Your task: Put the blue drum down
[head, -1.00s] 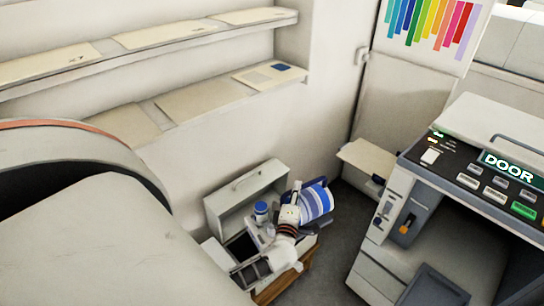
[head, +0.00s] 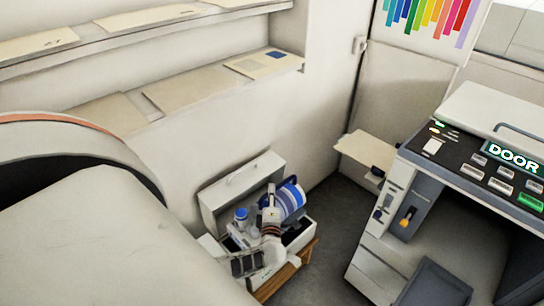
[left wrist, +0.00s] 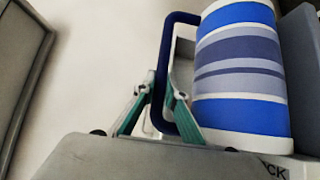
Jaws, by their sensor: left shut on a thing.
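The blue drum (head: 291,199) is a cylinder with blue, white and grey-blue stripes and a dark blue handle. In the head view it is tilted, at the right end of the open case (head: 222,203); I cannot tell whether it touches the case. My left gripper (head: 273,198) is in front of it, on its left side. In the left wrist view the drum (left wrist: 240,75) fills the right part. There my left gripper (left wrist: 157,98) is shut on the handle (left wrist: 162,80), its green-edged fingers either side of it. My right gripper is not in view.
A blue-capped bottle (head: 241,215) stands in the case, left of the gripper. The case rests on a wooden stand (head: 285,278) by the wall. A machine marked DOOR (head: 440,190) stands at the right, with grey floor (head: 335,225) between. Shelves with sheets (head: 195,88) run along the wall.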

